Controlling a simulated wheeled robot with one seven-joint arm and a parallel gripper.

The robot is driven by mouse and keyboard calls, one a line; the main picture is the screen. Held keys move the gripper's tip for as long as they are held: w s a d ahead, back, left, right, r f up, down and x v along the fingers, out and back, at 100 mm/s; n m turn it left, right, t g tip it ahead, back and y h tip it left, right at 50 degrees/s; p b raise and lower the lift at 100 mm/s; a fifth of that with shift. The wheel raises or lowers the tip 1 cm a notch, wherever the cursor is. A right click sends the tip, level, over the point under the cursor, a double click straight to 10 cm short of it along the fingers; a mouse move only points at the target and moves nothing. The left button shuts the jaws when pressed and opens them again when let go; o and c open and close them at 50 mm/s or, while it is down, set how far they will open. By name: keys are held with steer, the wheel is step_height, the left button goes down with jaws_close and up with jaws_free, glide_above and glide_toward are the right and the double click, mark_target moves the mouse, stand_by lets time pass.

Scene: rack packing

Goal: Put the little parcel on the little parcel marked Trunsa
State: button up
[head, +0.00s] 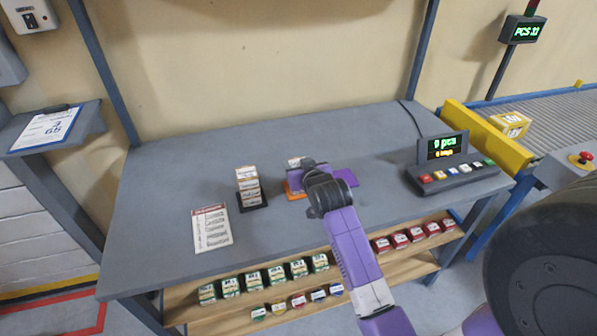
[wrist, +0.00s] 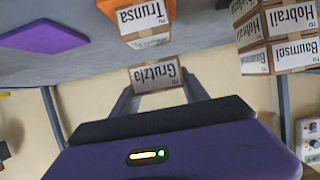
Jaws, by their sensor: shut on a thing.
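My gripper (wrist: 158,85) is shut on a little cardboard parcel marked Grutzla (wrist: 158,76) in the wrist view, which shows labels upside down. The little parcel marked Trunsa (wrist: 145,17) shows near the top of that view, apart from the held parcel, cut off by the picture's edge. In the head view my gripper (head: 305,172) is over the middle of the table, by an orange pad (head: 291,190). A small parcel top (head: 295,161) shows just behind it; I cannot tell which parcel it is.
A stack of parcels (head: 247,181) stands on a dark pad left of my gripper; its labels include Hobrail (wrist: 262,22) and Baumsel (wrist: 294,54). A purple pad (wrist: 42,36) looks empty. A printed sheet (head: 211,228) and a button console (head: 452,174) flank clear tabletop.

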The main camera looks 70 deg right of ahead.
steer(key=shift+f, duration=1.3)
steer(key=shift+f, duration=0.15)
steer(key=o, duration=1.4)
